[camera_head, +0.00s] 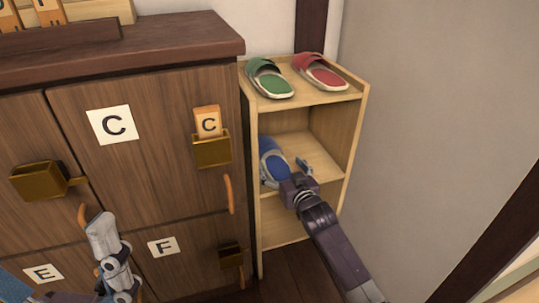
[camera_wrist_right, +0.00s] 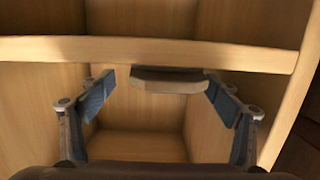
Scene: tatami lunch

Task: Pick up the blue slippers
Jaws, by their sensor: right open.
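A blue slipper (camera_head: 273,162) lies on the middle shelf of the small light-wood rack, partly hidden by my right gripper. Only one blue slipper can be made out. My right gripper (camera_head: 286,174) is at the front of that shelf, close to the slipper's near end. In the right wrist view the gripper (camera_wrist_right: 164,95) is open, with one finger on each side of a grey-brown end (camera_wrist_right: 168,82), seemingly the slipper's sole, sticking out over the shelf edge. I see no finger contact. My left gripper (camera_head: 103,232) is at lower left before the cabinet; its jaw state is unclear.
Green (camera_head: 269,79) and red (camera_head: 319,72) slippers lie on top of the rack (camera_head: 352,118). A brown cabinet (camera_head: 150,85) with lettered doors, brass boxes and handles stands close on the left. A grey wall (camera_head: 430,110) is on the right.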

